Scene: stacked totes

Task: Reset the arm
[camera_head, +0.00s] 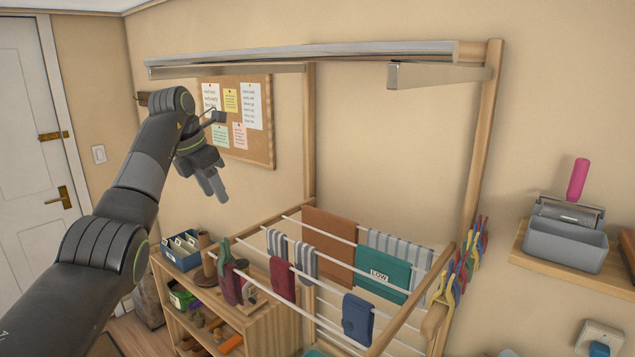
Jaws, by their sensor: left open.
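My left arm (130,190) comes in from the lower left and bends at its raised elbow and wrist. My left gripper (216,190) hangs from the wrist, in front of the wall and just below and left of the cork board (262,158). Its fingers point down and to the right and hold nothing that I can see; it is open. It is above and apart from the drying rack (432,270). My right gripper is not in view.
Cloths hang on the rack's rails, among them a brown one (328,245) and a teal one (390,274). Coloured pegs (466,260) hang at its right. A wooden shelf unit (270,325) stands below the gripper. A wall shelf (560,262) holds a grey bin (566,243).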

